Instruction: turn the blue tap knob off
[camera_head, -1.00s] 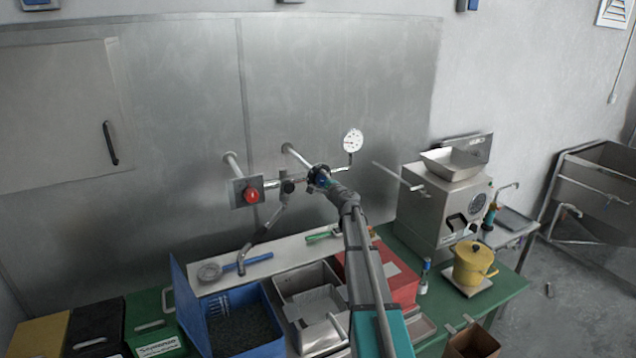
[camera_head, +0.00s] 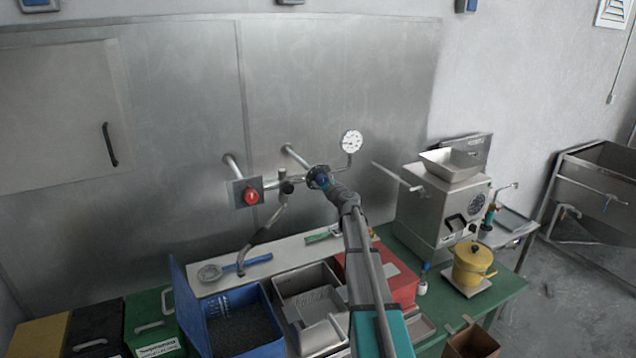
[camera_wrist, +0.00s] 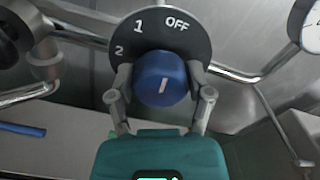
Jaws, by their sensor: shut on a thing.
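The blue tap knob (camera_wrist: 158,72) sits in front of a dark round dial (camera_wrist: 190,45) marked OFF, 1 and 2. My gripper (camera_wrist: 160,82) is shut on the knob, one finger at its left side and one at its right. The knob's white line points up and leans slightly right, roughly toward OFF; I cannot tell if it lines up exactly. In the head view, my gripper (camera_head: 325,184) reaches the knob at the pipe on the wall, where my arm partly hides the knob.
A red button (camera_head: 251,196) on a grey box and a round gauge (camera_head: 351,142) flank the tap on the pipe. Below are a blue bin (camera_head: 245,345), a red box (camera_head: 398,278) and metal trays. A steel machine (camera_head: 430,215) and yellow pot (camera_head: 470,265) stand right.

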